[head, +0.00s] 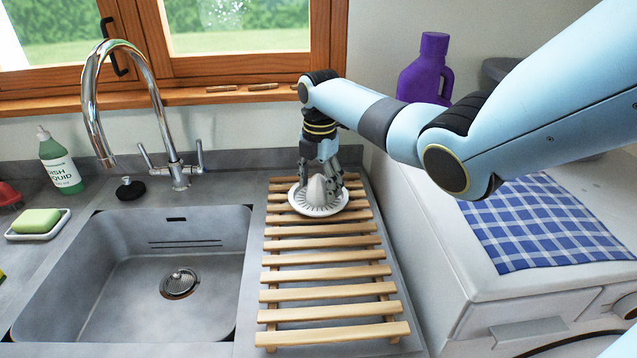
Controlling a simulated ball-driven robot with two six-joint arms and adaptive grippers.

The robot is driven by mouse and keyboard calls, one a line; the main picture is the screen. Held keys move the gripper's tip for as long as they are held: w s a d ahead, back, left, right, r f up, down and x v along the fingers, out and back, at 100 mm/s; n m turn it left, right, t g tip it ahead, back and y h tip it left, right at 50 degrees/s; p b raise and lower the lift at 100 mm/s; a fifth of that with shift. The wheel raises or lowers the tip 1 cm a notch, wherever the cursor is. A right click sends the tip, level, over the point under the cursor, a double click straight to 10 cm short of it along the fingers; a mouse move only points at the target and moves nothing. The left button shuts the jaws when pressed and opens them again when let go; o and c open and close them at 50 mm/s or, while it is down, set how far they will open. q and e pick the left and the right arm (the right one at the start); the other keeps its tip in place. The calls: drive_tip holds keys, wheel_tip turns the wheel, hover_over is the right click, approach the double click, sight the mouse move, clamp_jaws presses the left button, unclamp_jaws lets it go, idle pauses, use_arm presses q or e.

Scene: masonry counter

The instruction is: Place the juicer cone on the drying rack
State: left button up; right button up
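The juicer cone (318,196) is a white ribbed cone in a round, shallow dish. It sits upright at the back end of the wooden slatted drying rack (333,333), and appears to rest on the slats. My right gripper (320,182) reaches down over it from behind, with its dark fingers apart on either side of the cone's peak. I cannot tell whether the fingers touch the cone. My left gripper is not in view.
A metal sink (110,290) with a tall tap (140,80) lies left of the rack. A soap dish (38,230) and dish liquid bottle (60,162) stand further left. A purple bottle (425,68) and checked cloth (540,225) are at the right. The rack's front slats are clear.

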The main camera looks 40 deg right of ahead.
wheel_tip(320, 180, up, 12)
drive_tip(key=shift+s+r+b, duration=0.1)
drive_tip(key=shift+r+b, duration=0.05)
drive_tip(key=shift+b, duration=0.45)
idle(0.5)
